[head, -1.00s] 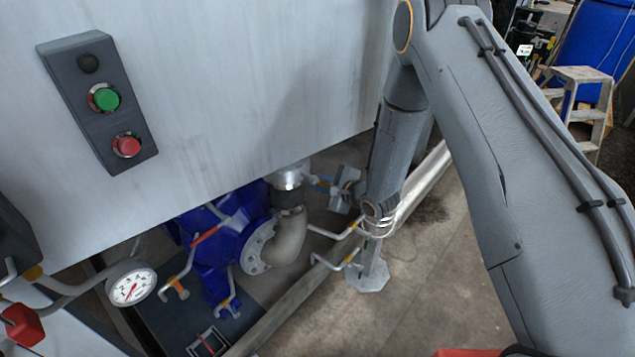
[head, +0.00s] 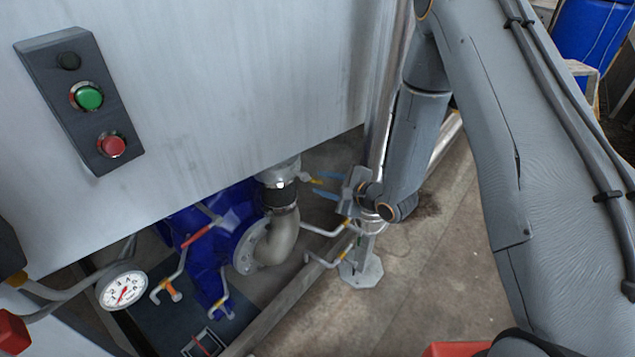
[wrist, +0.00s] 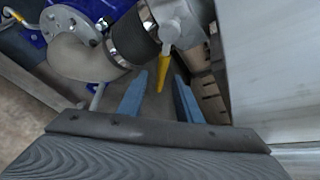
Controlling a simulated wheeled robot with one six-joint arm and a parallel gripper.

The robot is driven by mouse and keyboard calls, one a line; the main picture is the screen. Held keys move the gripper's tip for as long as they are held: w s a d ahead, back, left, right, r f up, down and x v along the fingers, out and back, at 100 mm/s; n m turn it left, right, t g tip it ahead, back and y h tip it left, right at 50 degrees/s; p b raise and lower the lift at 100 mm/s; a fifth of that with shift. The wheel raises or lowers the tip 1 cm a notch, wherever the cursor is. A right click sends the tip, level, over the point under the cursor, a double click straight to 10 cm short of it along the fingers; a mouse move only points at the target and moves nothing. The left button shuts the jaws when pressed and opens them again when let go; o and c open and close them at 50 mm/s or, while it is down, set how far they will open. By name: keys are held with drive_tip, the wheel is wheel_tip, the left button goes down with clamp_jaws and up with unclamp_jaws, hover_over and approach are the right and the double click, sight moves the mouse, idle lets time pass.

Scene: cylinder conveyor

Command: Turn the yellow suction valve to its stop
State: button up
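The yellow suction valve handle (wrist: 164,73) shows in the wrist view, hanging from a grey valve body on the metal pipe fitting. My gripper (wrist: 160,86) is open, with two blue fingers apart. In the wrist view the handle's lower end appears between the fingertips, with gaps on both sides. I cannot tell whether it lies at fingertip depth. In the head view my gripper (head: 319,186) points left at the pipe fitting.
A curved pipe (head: 284,240) with a black sleeve joins the blue pump (head: 207,264) to the left. Bent metal handles (head: 327,231) stick out below my gripper. A white panel (head: 230,90) overhangs the valve. A steel post foot (head: 362,272) stands on the floor close by.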

drive_tip(key=shift+s+d, duration=0.1)
drive_tip(key=shift+s, duration=0.05)
drive_tip(key=shift+r, duration=0.1)
drive_tip(key=c, duration=0.5)
drive_tip(key=shift+w+d+r+n, duration=0.2)
drive_tip(key=shift+d+r+n, duration=0.05)
drive_tip(key=shift+n, duration=0.25)
clamp_jaws()
drive_tip(key=w+d+r+n+g+y+b, duration=0.1)
drive_tip(key=d+r+n+g+y, duration=0.3)
drive_tip(key=n, duration=0.7)
drive_tip(key=d+n+g, duration=0.3)
drive_tip(key=d+n, duration=0.3)
drive_tip(key=n, duration=0.5)
drive_tip(key=x, duration=0.9)
drive_tip(key=shift+a+p, duration=0.35)
drive_tip(key=shift+a, duration=0.1)
